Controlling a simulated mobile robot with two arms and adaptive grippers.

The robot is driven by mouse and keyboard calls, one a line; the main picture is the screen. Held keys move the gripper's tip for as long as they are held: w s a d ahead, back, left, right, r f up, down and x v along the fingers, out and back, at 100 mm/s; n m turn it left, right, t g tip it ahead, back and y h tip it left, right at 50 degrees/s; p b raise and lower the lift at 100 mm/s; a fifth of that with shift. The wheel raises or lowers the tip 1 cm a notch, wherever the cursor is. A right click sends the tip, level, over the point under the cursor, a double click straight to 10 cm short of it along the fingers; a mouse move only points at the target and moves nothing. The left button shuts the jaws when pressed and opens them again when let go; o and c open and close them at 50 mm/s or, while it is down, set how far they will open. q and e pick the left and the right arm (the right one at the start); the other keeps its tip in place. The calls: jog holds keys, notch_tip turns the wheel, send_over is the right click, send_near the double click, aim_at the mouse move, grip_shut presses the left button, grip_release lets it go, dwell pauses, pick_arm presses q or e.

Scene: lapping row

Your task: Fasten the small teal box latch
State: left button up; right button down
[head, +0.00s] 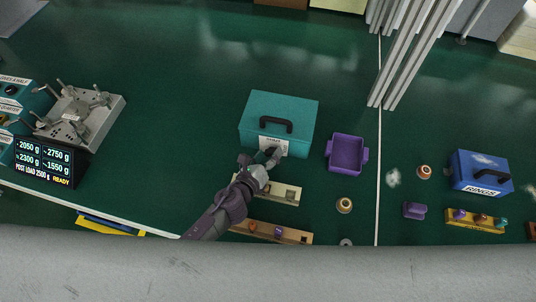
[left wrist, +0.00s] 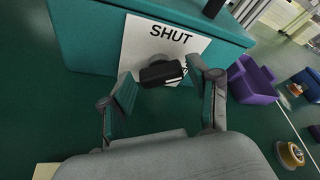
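The small teal box (head: 278,111) stands on the dark green bench with its lid down and a dark handle on top. Its front carries a white label (left wrist: 150,47) reading SHUT in the left wrist view. A dark latch (left wrist: 163,75) with a grey round part behind it sticks out in front of the label. My left gripper (left wrist: 162,78) is at the box front, its two fingers apart, one on each side of the latch. In the head view my left gripper (head: 258,163) hides the latch. My right gripper is not in view.
A purple bin (head: 346,154) stands right of the box, with a brass-coloured ring (head: 344,205) nearer me. Wooden racks (head: 279,191) lie below my left gripper. A blue box (head: 480,173) labelled RINGS stands far right.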

pick_arm(q)
jog(key=shift+o, duration=0.5)
jog(key=shift+r, duration=0.25)
notch_tip(320, 180, up, 10)
jog(key=shift+f, duration=0.25)
